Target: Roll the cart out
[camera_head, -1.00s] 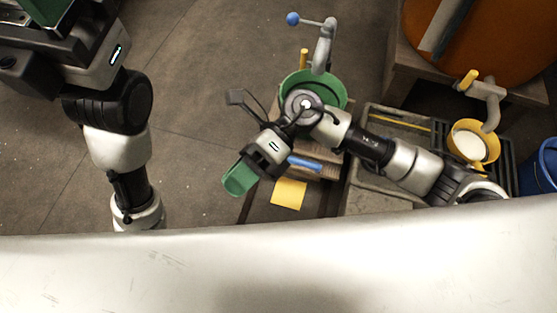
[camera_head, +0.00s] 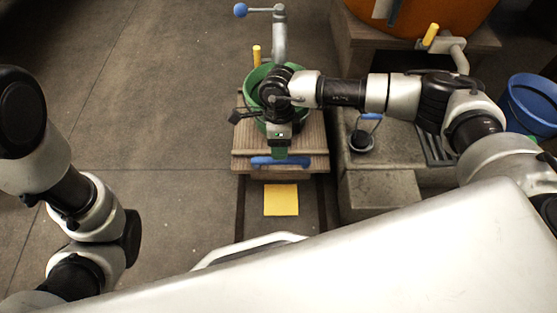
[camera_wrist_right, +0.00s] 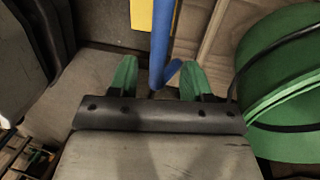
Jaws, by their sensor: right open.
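The cart is a low wooden platform (camera_head: 240,150) with a blue bar handle (camera_head: 262,162) on its near side. A green tub (camera_head: 252,80) stands on it, partly hidden by my right arm. My right gripper (camera_head: 280,153), with green fingers, is right above the handle. In the right wrist view the open green fingers (camera_wrist_right: 157,78) stand either side of the blue handle (camera_wrist_right: 165,40); whether they touch it I cannot tell. The tub (camera_wrist_right: 285,85) is at the right there. My left arm is at the left, and its gripper is not in view.
A yellow square (camera_head: 281,200) lies on the floor in front of the cart, between dark rails. A grey stone block (camera_head: 380,190) stands close on the right, with a small dark bucket (camera_head: 361,141). A blue bin (camera_head: 530,105) is farther right. The floor on the left is clear.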

